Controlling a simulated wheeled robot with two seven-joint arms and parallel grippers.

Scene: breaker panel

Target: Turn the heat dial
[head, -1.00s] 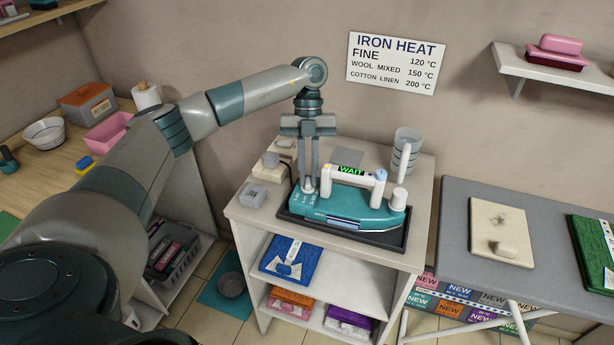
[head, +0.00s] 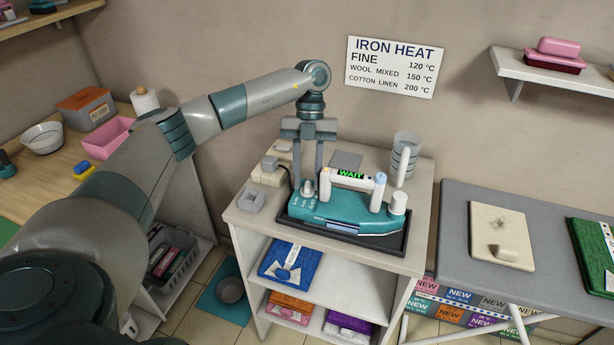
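The iron (head: 345,212) is teal with a white handle and lies on a dark tray (head: 392,240) on top of the white cabinet. A green display on its handle reads WAIT. The heat dial (head: 308,187) is a small grey knob at the iron's left end, with small markings around it. My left gripper (head: 308,172) points down over the dial with its two fingers spread apart, one to each side and a little above it. It is open, and the dial shows between and below the fingers. My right gripper is not in view.
A wall sign (head: 391,67) lists iron heat: fine 120, wool mixed 150, cotton linen 200 °C. A small grey box (head: 251,199) sits to the left. An ironing board (head: 455,215) stands at the right.

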